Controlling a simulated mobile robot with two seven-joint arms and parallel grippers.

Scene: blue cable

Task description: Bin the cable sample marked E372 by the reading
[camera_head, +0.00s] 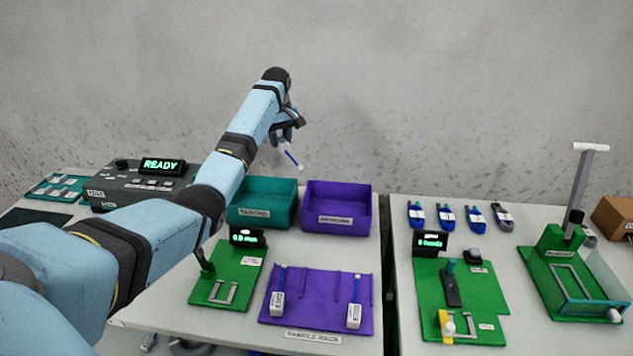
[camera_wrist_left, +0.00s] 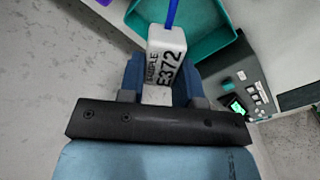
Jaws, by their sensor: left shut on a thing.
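My left gripper (camera_head: 290,133) is raised high above the back of the table, over the teal and purple bins. It is shut on the white end block of the cable sample marked E372 (camera_wrist_left: 167,62). In the head view the sample's blue cable (camera_head: 291,157) hangs tilted below the fingers. The teal bin (camera_head: 262,222) and the purple bin (camera_head: 337,222) stand side by side; their labels are too small to read. The teal bin also shows beyond the sample in the left wrist view (camera_wrist_left: 208,50). My right gripper is not in view.
A purple rack (camera_head: 317,318) at the front holds two other samples. A green fixture with a lit display (camera_head: 247,237) stands left of it. A dark instrument reads READY (camera_head: 162,166). The right table carries green fixtures (camera_head: 490,290) and several blue items.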

